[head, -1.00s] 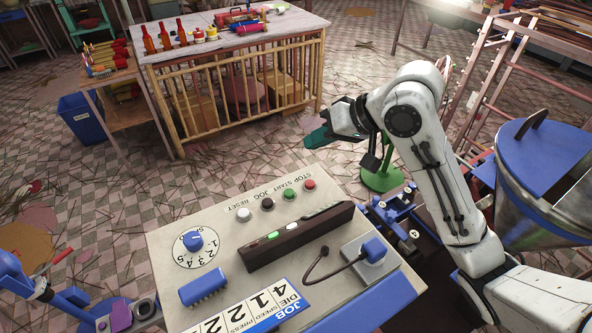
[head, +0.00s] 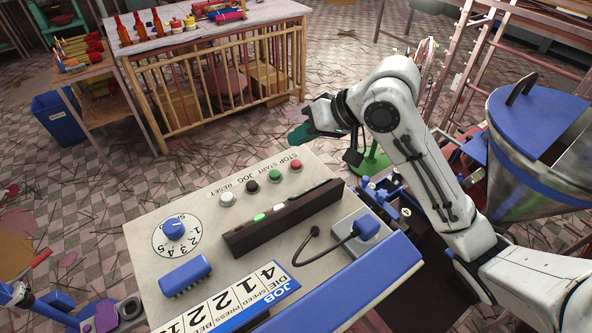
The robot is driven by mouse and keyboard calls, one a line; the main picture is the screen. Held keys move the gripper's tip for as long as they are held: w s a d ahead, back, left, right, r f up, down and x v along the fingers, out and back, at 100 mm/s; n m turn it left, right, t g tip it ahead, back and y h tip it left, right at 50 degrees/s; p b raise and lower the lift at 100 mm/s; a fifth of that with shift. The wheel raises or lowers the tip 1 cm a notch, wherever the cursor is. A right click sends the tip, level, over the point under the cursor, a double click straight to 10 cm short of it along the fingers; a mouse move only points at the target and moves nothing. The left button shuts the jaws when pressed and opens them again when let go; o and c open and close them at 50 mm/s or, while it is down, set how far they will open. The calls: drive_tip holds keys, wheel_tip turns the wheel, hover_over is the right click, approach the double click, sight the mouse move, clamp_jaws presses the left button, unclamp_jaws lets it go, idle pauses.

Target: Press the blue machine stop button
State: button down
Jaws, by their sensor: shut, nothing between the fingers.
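The control panel (head: 178,208) of the blue-trimmed machine fills the lower middle of the head view. Along its far edge is a row of red, green, black and white buttons, labelled STOP, START, JOG and RESET. The red stop button (head: 296,165) is at the right end of the row, near the far corner, and is uncovered. My gripper (head: 299,134), with teal fingers, is shut and empty. In the picture it is just above the stop button, past the panel's far edge, and apart from it. Its height above the panel is hard to tell.
A dark raised bar (head: 284,218) and a plugged cable box (head: 361,240) rise from the panel. A metal hopper with a blue lid (head: 530,128) stands right of my arm. A slatted table (head: 215,40) with bottles stands behind; littered floor lies between.

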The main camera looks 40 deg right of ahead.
sight(301, 163)
drive_tip(key=shift+f+b, duration=0.95)
drive_tip(key=shift+f, duration=0.8)
drive_tip(key=shift+f, duration=0.15)
idle(0.5)
drive_tip(key=shift+f, duration=0.25)
